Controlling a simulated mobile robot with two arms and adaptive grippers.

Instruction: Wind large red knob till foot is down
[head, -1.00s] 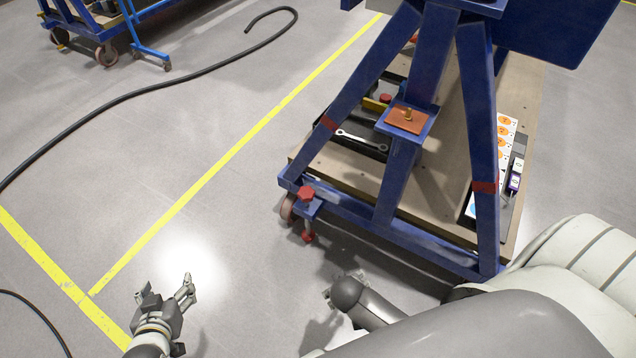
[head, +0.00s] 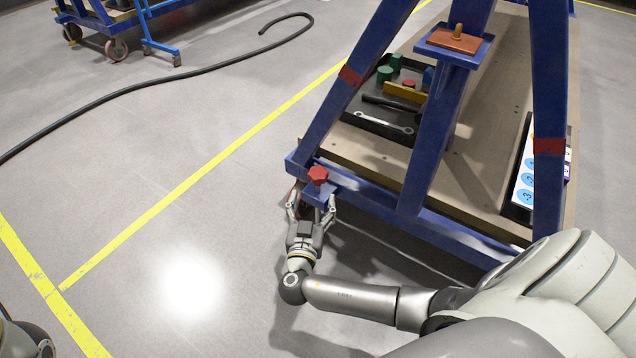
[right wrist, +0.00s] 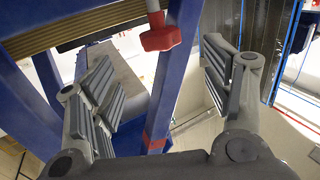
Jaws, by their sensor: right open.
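The large red knob (head: 318,175) sits on a blue bracket (head: 322,190) at the near left corner of the blue jig frame. My right gripper (head: 311,204) is open just below and in front of the knob, its fingers either side of the bracket in the picture. In the right wrist view the red knob (right wrist: 161,36), on a pale spindle, shows between the open fingers but beyond their tips, with nothing held. The foot under the bracket is hidden by my right gripper in the head view. My left gripper is out of view.
The blue jig legs (head: 420,165) rise around a wooden deck (head: 480,185). A tray with a wrench (head: 385,124) and a card with blue discs (head: 525,180) lie on it. A black hose (head: 150,85) crosses the floor at left. The floor left of the knob is clear.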

